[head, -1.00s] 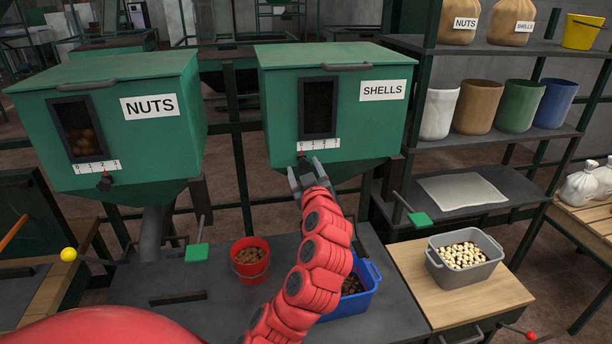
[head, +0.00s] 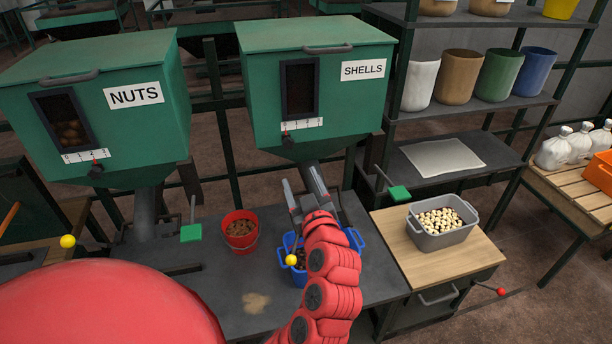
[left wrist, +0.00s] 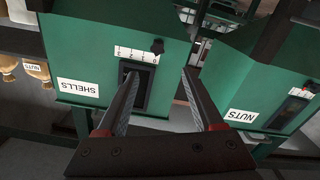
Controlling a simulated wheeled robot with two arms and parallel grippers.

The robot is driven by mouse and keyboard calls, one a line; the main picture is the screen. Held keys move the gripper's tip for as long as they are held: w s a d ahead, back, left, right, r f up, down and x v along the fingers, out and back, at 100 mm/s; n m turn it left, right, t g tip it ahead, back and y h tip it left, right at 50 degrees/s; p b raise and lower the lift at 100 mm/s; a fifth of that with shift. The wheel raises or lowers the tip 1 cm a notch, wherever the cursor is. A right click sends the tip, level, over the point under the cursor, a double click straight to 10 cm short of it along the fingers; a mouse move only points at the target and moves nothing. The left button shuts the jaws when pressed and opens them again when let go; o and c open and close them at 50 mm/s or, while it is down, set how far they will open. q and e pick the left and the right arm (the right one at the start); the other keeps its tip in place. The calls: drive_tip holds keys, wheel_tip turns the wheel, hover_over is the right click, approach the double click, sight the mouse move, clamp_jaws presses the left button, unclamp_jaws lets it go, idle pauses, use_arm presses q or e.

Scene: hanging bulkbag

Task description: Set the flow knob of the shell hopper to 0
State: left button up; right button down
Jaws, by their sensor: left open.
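The shell hopper (head: 262,100) is a green box marked SHELLS, with a dark window above a white scale (head: 302,124). Its dark flow knob (head: 288,141) sits under the left end of the scale, at or near 0. In the left wrist view, which is upside down, the knob (left wrist: 157,46) stands by the scale's right end, on the 0 side. My left gripper (head: 300,178) is open and empty, below and apart from the knob, its fingers pointing up toward the hopper. My right gripper is not in view.
The NUTS hopper (head: 130,125) with its own knob (head: 96,171) stands left. A red bucket (head: 239,238) and blue tub (head: 355,242) stand on the dark table. A grey tub (head: 440,236) stands right.

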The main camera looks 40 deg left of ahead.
use_arm(q)
drive_tip(key=p+v, duration=0.2)
drive_tip(key=v, duration=0.2)
idle(0.5)
